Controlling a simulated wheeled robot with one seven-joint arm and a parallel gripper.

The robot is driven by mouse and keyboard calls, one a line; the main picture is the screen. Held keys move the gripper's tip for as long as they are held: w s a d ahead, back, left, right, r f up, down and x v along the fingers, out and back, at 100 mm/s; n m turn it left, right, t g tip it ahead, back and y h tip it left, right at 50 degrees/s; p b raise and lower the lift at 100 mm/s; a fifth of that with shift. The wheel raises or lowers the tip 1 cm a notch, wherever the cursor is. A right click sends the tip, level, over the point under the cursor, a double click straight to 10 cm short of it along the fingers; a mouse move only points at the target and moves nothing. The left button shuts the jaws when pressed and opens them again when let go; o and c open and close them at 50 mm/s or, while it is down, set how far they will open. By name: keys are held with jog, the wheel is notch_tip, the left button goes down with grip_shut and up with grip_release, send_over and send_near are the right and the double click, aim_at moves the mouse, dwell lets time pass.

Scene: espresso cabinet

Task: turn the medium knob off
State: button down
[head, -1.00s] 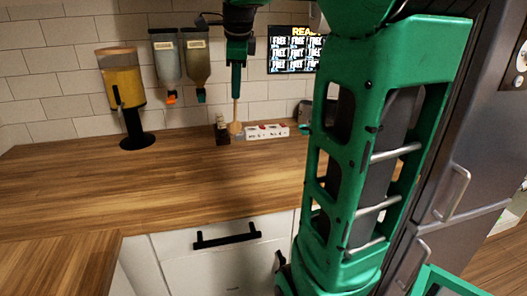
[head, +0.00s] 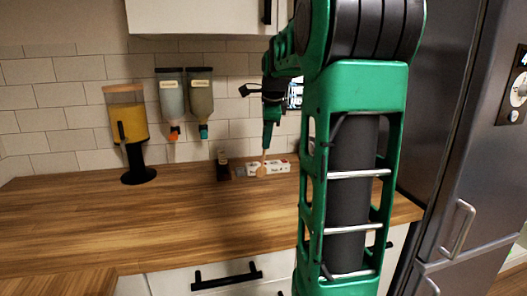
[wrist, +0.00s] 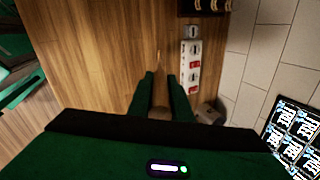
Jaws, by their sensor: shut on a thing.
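My gripper (head: 267,140) is shut on a wooden stick with a round lower end (head: 262,168) and points down near the back of the counter. The fingers also show in the wrist view (wrist: 160,82), with the stick between them. The round end appears at the near left part of a low white box (head: 281,165). Whether the stick touches anything I cannot tell. I cannot make out which part is the medium knob.
A dark little rack (head: 222,170) stands left of the white box. A yellow dispenser (head: 128,125) and two wall dispensers (head: 172,95) are further left. A lit screen (wrist: 295,135) is at the wrist view's right. A grey fridge (head: 450,130) stands right. The wooden counter's front (head: 150,225) is clear.

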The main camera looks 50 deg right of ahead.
jog(key=shift+f, duration=2)
jog(key=c, duration=1.6)
grip_release()
jog(key=v, duration=1.2)
